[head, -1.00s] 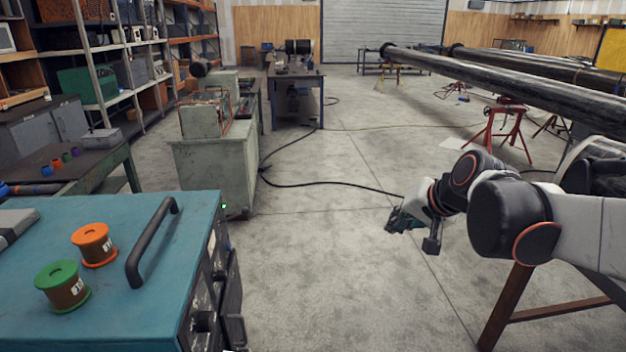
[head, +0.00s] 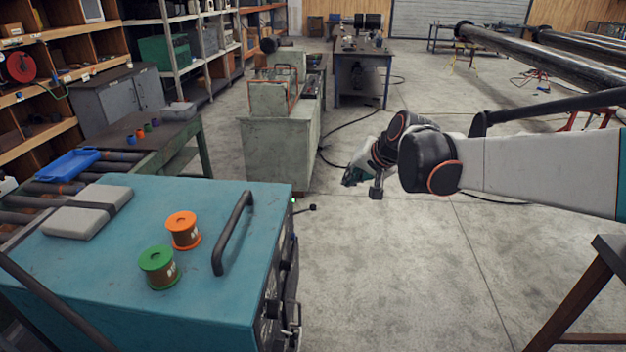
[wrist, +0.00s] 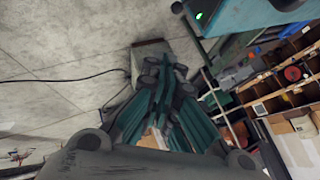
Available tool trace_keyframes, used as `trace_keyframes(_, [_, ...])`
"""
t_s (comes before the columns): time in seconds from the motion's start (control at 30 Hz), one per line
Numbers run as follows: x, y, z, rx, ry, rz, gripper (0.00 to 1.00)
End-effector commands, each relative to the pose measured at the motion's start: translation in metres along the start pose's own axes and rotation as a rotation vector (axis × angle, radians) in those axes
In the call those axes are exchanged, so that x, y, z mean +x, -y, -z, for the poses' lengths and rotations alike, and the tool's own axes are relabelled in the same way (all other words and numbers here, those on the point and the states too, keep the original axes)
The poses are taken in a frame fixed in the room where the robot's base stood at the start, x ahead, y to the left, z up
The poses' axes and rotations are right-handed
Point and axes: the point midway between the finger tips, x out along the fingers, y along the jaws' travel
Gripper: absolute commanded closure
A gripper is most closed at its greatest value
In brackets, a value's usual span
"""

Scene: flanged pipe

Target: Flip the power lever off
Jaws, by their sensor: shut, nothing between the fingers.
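The teal machine cabinet (head: 120,260) stands at the lower left in the head view. Its front panel (head: 278,290) is seen edge-on, with dark knobs or handles and a small green light (head: 293,200). I cannot pick out the power lever for sure. My gripper (head: 352,178) is in the air right of the cabinet's far corner, apart from it. In the wrist view my gripper (wrist: 168,75) is shut and empty, pointing towards a grey-green cabinet. The green light (wrist: 199,15) and a teal corner (wrist: 245,14) show at the top there.
An orange spool (head: 183,231), a green spool (head: 158,268), a grey case (head: 88,212) and a black handle (head: 233,232) are on the cabinet top. A grey-green cabinet (head: 280,150) stands beyond. A black cable (head: 335,163) lies on the floor.

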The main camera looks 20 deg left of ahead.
Motion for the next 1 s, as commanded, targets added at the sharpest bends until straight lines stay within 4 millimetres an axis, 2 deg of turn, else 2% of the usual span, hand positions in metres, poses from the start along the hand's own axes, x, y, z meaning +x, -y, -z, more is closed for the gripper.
trace_keyframes(0.13, [0.002,0.010,0.002,-0.016,0.004,0.000,1.00])
trace_keyframes(0.57, [0.008,0.009,0.001,-0.017,0.004,0.000,1.00])
trace_keyframes(0.77, [0.036,0.009,0.001,-0.017,0.004,0.000,1.00])
trace_keyframes(1.0, [0.085,0.009,0.000,-0.018,0.005,0.001,1.00])
